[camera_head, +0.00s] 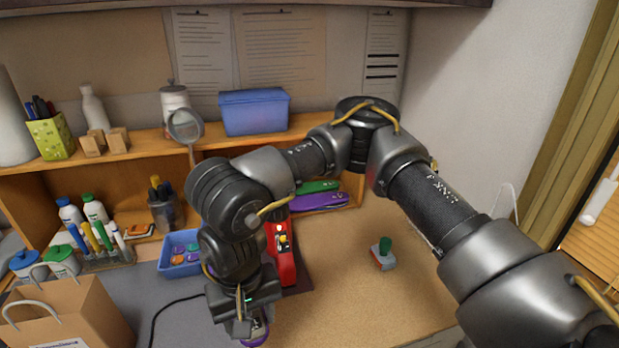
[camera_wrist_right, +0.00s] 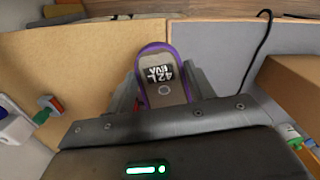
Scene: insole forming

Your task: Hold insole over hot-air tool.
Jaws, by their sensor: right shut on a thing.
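My right gripper (camera_head: 243,318) points down over the front of the workbench and is shut on the insole. The insole (camera_head: 258,331) has a purple rim and is mostly hidden by the gripper in the head view. In the right wrist view the insole (camera_wrist_right: 163,66) stands out between the two fingers, its grey face marked "42L EVA". A red tool (camera_head: 282,262), which may be the hot-air tool, stands just behind and right of the gripper, partly hidden by my arm. I cannot tell its nozzle. My left gripper is not in view.
A blue tray (camera_head: 178,262) with small round pieces lies left of my arm. A paper bag (camera_head: 75,318) stands at the front left. A small green-topped object (camera_head: 383,254) stands on the right bench. A black cable (camera_head: 165,312) crosses the grey mat. The bench right of centre is mostly clear.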

